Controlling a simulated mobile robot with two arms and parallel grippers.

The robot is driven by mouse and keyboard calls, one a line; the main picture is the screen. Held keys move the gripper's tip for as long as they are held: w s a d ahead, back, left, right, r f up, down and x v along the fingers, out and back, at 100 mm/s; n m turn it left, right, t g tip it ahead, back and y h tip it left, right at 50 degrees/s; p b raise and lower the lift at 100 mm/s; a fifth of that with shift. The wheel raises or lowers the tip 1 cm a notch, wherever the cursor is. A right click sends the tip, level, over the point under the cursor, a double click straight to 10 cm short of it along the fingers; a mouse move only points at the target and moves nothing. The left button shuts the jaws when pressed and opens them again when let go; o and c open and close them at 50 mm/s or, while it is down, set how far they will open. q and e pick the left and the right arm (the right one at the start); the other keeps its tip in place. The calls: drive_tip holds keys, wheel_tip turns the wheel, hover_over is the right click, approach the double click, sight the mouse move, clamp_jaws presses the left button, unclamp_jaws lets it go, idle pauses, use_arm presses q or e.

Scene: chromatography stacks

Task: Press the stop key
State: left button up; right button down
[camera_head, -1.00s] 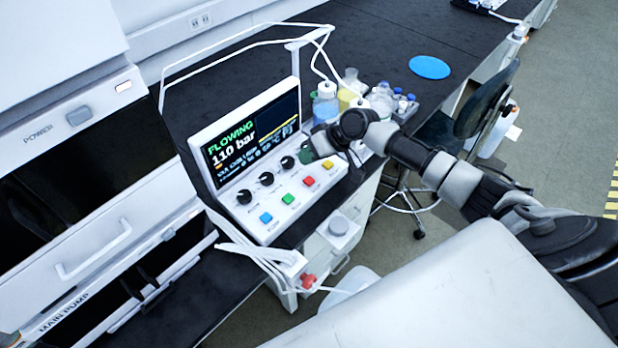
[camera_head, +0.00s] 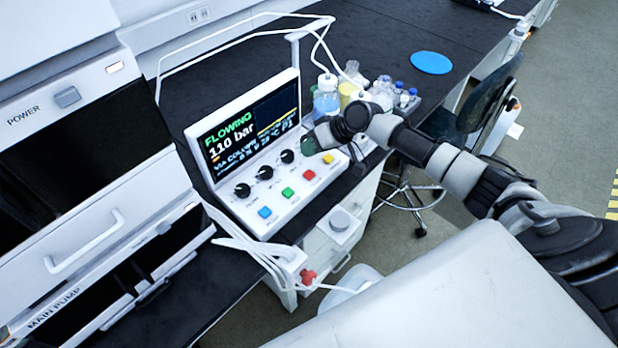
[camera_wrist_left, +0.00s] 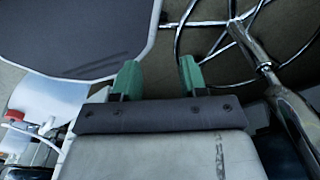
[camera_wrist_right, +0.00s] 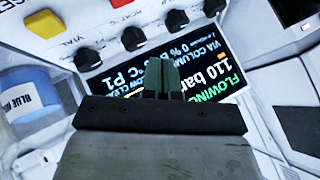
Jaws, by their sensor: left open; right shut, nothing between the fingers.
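The control panel (camera_head: 241,207) stands on the black bench, with a screen (camera_head: 250,125) reading FLOWING and 110 bar. Its front row holds a blue key (camera_head: 264,212), a green key (camera_head: 288,193), a red key (camera_head: 309,175) and a yellow key (camera_head: 328,159). The key labels in the head view are too small to read, so I cannot tell which is stop. My right gripper (camera_head: 309,147) is shut and empty above the panel's right part, near the dials. In the right wrist view its green fingers (camera_wrist_right: 166,75) point toward the dials and screen. My left gripper (camera_wrist_left: 157,75) is open and empty.
Dark dials (camera_head: 265,172) stand behind the keys. Bottles, including a blue-filled one (camera_head: 326,98), stand right of the panel. White tubes (camera_head: 255,243) run in front. A blue disc (camera_head: 430,62) lies on the bench. A stool (camera_head: 485,97) stands right of it.

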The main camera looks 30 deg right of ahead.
sight(310, 172)
use_arm(q)
drive_tip(key=shift+f+b, duration=1.65)
drive_tip(key=shift+f, duration=0.5)
use_arm(e)
drive_tip(key=shift+f, duration=2.65)
use_arm(q)
drive_tip(key=shift+f+b, duration=0.3)
use_arm(e)
drive_tip(key=shift+f, duration=0.45)
use_arm(q)
drive_tip(key=shift+f+b, duration=0.35)
use_arm(e)
drive_tip(key=shift+f, duration=0.5)
use_arm(q)
drive_tip(key=shift+r, duration=0.15)
use_arm(e)
drive_tip(key=shift+r, duration=0.15)
use_arm(q)
drive_tip(key=shift+r+p, duration=0.7)
drive_tip(key=shift+p, duration=0.15)
use_arm(e)
drive_tip(key=shift+r, duration=0.8)
wheel_tip(310, 172, up, 5)
drive_tip(key=p, duration=0.4)
drive_tip(key=shift+r, duration=0.1)
use_arm(q)
wheel_tip(310, 172, up, 4)
drive_tip(key=shift+r, duration=0.1)
